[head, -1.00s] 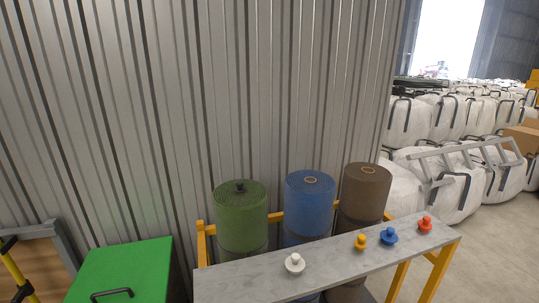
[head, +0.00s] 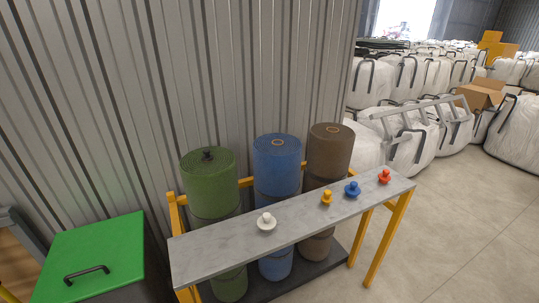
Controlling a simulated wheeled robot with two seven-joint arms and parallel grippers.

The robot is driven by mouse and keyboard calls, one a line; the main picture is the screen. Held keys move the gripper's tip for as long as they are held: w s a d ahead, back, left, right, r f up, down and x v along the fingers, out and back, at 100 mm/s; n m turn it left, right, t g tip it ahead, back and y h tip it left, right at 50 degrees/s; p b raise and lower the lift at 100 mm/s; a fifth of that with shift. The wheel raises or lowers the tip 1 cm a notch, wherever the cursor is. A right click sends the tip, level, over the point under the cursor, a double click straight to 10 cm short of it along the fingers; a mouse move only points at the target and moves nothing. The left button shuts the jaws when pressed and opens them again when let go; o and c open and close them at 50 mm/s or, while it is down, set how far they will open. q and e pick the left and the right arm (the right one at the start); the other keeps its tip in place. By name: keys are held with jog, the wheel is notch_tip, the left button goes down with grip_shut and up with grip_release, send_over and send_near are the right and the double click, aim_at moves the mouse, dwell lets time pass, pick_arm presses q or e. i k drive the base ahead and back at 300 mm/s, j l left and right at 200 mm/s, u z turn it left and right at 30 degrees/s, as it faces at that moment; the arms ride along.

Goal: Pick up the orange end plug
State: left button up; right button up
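Several end plugs stand in a row on a grey bench top (head: 215,240). A white plug (head: 266,222) is on the left, then a yellow-orange plug (head: 327,198), a blue plug (head: 352,188) and a red-orange plug (head: 384,177) near the right end. Each has a wide base and a knob on top. The yellow-orange and red-orange plugs are both near orange in colour. Neither of my grippers is in view.
Behind the bench stand a green roll (head: 209,185) with a dark plug in its top, a blue roll (head: 277,160) and a brown roll (head: 330,150). A green-lidded box (head: 95,250) is at left. Open floor (head: 460,210) lies right of the bench; white bags (head: 410,155) are beyond.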

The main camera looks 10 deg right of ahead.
aim_at(384, 177)
jog(key=l, duration=0.5)
jog(key=i+l+z, duration=0.15)
jog(key=l, duration=0.35)
jog(key=i+l, duration=0.1)
jog(key=l, duration=0.4)
jog(key=l+z, duration=0.15)
jog(key=l, duration=0.3)
jog(key=i+l, duration=0.2)
jog(key=l, duration=0.3)
jog(key=z, duration=0.05)
